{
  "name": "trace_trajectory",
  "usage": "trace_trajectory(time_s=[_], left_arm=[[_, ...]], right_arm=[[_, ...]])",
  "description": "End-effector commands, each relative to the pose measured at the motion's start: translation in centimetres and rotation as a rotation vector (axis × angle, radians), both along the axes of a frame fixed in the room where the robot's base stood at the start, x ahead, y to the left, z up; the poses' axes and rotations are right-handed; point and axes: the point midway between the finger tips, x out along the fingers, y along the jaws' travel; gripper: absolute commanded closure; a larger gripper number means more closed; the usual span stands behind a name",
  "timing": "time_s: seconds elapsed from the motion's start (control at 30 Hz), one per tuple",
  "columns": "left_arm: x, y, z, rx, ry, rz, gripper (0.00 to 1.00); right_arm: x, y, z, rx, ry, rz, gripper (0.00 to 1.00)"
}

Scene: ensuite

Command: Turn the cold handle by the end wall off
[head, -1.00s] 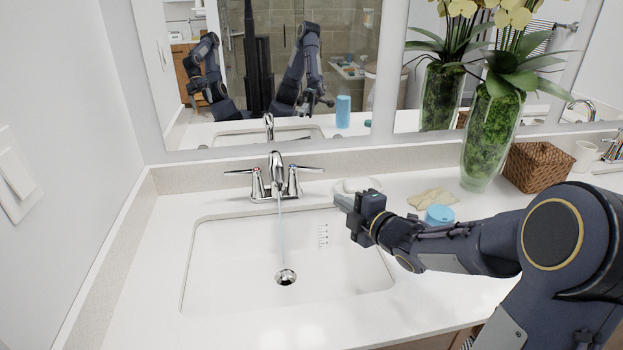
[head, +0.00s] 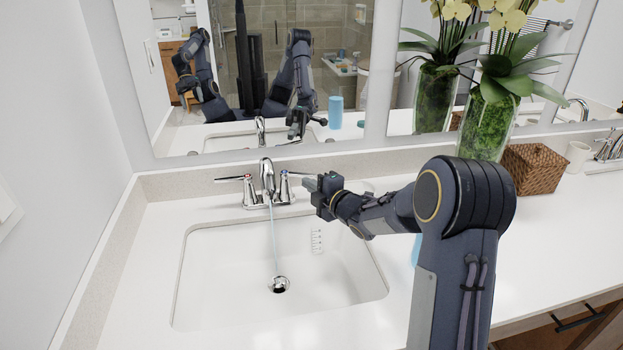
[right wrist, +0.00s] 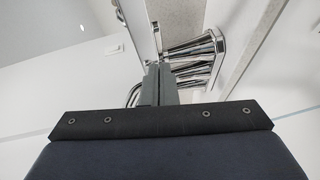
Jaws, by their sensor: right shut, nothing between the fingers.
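The chrome faucet (head: 268,180) stands behind the sink by the end wall, with a thin stream of water running from its spout. The hot handle (head: 247,186) has a red mark and its lever points left. The cold handle (head: 285,187) has a blue mark and its lever points right. My right gripper (head: 308,184) is shut and empty, its fingertips just right of the cold handle. In the right wrist view, the fingers (right wrist: 158,85) are close to a chrome lever (right wrist: 197,52); I cannot tell if they touch. My left gripper is not directly in view.
The sink basin (head: 235,310) lies below the faucet. The end wall (head: 60,130) is on the left and the mirror (head: 350,40) behind. A green plant vase (head: 485,125) and wicker basket (head: 532,168) stand to the right.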

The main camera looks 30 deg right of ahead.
Motion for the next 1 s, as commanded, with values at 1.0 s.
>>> trace_trajectory(time_s=[1.0], left_arm=[[0.0, 0.0, -2.3, 0.0, 0.0, 0.0, 0.2]], right_arm=[[4.0, -3.8, -0.4, 0.001, 0.001, -0.001, 1.0]])
